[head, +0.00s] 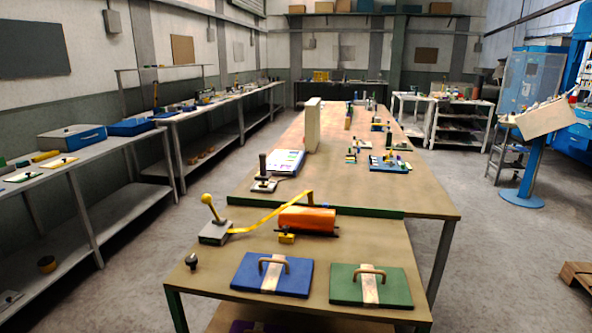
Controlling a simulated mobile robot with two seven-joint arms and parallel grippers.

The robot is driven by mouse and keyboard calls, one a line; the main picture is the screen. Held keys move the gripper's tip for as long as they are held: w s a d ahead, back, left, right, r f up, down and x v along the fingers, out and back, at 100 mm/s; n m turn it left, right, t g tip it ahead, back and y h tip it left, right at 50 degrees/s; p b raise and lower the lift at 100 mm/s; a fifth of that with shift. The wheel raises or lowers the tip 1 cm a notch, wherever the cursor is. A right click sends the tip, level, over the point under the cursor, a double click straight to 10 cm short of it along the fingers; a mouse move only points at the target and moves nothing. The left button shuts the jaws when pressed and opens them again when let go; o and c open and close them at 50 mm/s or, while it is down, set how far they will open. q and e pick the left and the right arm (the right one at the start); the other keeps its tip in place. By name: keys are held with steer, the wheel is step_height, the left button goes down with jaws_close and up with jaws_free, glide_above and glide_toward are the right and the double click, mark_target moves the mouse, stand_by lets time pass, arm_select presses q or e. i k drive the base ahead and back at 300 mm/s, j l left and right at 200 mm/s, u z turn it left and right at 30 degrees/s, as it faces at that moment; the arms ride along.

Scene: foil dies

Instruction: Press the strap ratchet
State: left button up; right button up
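A grey block with a yellow-knobbed lever (214,234) stands on the near left of the front table. The lever leans to the left. It looks like the strap ratchet, though I cannot be certain. A yellow strap (262,220) runs from it up to the right, over an orange roll (307,219). The roll lies on a dark bar. A small yellow block (287,239) sits just in front of the roll. Neither of my grippers is in view.
A blue plate (243,277) and a green plate (346,287), each with a handle, lie at the front edge. A black knob (191,261) stands at the left. A long table (372,192) with several small items is behind.

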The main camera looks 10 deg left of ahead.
mark_target(206, 199)
steer(key=i+j, duration=0.6)
steer(key=j, duration=0.25)
steer(key=i+j+z, duration=0.1)
steer(key=i+j, duration=0.5)
steer(key=j, duration=0.2)
steer(key=i+j, duration=0.3)
steer(key=j, duration=0.15)
